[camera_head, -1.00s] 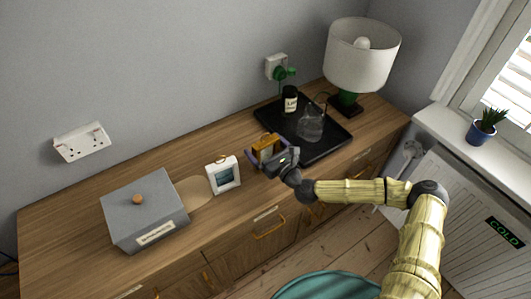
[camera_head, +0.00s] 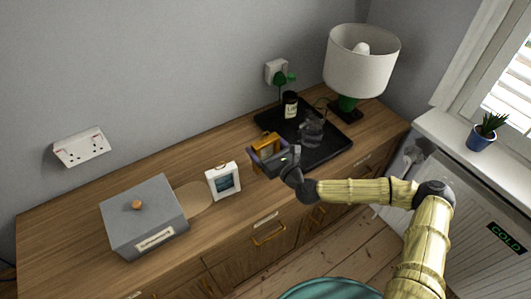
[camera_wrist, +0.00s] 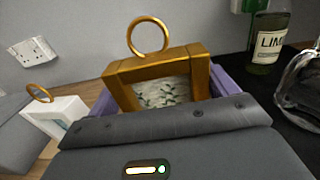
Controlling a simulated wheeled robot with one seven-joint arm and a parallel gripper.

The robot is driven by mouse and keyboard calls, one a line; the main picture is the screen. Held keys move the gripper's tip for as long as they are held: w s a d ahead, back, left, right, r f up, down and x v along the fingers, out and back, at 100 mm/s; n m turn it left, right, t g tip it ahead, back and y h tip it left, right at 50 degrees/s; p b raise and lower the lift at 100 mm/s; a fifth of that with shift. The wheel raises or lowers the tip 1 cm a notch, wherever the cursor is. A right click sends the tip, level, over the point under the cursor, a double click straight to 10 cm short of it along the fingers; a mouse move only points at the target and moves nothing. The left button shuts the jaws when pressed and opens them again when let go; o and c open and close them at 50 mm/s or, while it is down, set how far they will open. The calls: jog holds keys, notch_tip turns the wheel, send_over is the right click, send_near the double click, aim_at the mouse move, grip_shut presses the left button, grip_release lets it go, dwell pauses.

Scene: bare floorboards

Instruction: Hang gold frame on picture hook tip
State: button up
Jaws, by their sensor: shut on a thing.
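The gold frame (camera_wrist: 158,72) with a ring (camera_wrist: 148,37) on its top edge stands upright between the purple fingers of my gripper (camera_head: 266,153) in the wrist view. My gripper is shut on it. In the head view the gold frame (camera_head: 267,142) is small, just left of the black tray and close to the sideboard top. I cannot tell whether its lower edge touches the wood. Its lower part is hidden behind my gripper's dark body. No picture hook can be made out in either view.
A white frame (camera_head: 223,181) stands to the left, beside a grey box (camera_head: 145,217) on the wooden sideboard (camera_head: 60,230). The black tray (camera_head: 330,150) holds a dark bottle (camera_head: 290,105) and a glass jug (camera_head: 312,128). A lamp (camera_head: 362,62) stands behind it. Sockets are on the wall.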

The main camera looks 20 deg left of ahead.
notch_tip(320, 180, up, 7)
dwell(1.5)
jog(key=w+d+r+m+t+h+p, duration=0.2)
jog(key=w+d+r+m+h+p, duration=0.25)
jog(key=d+r, duration=0.45)
jog(key=w+d+r+m+t+h+p, duration=0.1)
jog(key=w+d+r+t+h+p, duration=0.15)
jog(key=w+d+r+p, duration=0.65)
jog(key=w+d+r+m+t+h+p, duration=0.15)
jog(key=d+r+h+p, duration=0.35)
jog(key=r, duration=0.7)
jog(key=s+d+r+m+h+p, duration=0.1)
jog(key=s+d+r+m+p, duration=0.1)
jog(key=r, duration=1.4)
jog(key=s+d+r+m+g+h+p, duration=0.1)
jog(key=s+d+r+p, duration=0.3)
jog(key=r, duration=1.2)
jog(key=s+d+r+m+h+p, duration=0.2)
jog(key=r+p, duration=0.5)
jog(key=r, duration=0.9)
jog(key=shift+s+d+m+g+h, duration=0.3)
jog(key=shift+s+d+h, duration=0.1)
jog(key=shift+s+h, duration=0.25)
